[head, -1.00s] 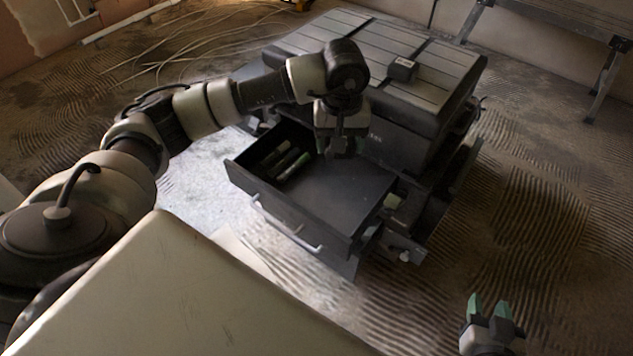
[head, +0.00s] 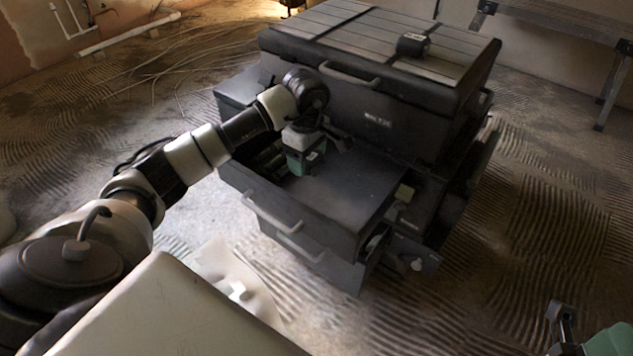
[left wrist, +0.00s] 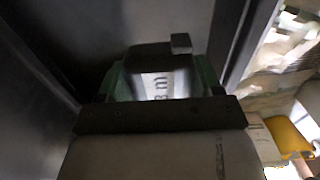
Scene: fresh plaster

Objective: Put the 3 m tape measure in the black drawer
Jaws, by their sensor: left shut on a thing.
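The black drawer (head: 345,215) is pulled open at the front of a dark tool chest. My left gripper (head: 303,163) is at the drawer's left part, over or inside it; I cannot tell how far down. In the left wrist view its green-edged fingers (left wrist: 160,88) are shut on the 3 m tape measure (left wrist: 158,84), whose pale label shows "3 m". The tape measure is mostly hidden by the gripper in the head view. My right gripper (head: 582,335) is at the lower right corner, partly cut off, with its fingers apart and empty.
Greenish cylinders lie along the drawer's left side, partly behind my left gripper. The chest's closed lid (head: 355,38) carries a small black box (head: 413,45). Lower drawers stick out below. The floor (head: 530,200) at right is clear; a metal trestle stands behind.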

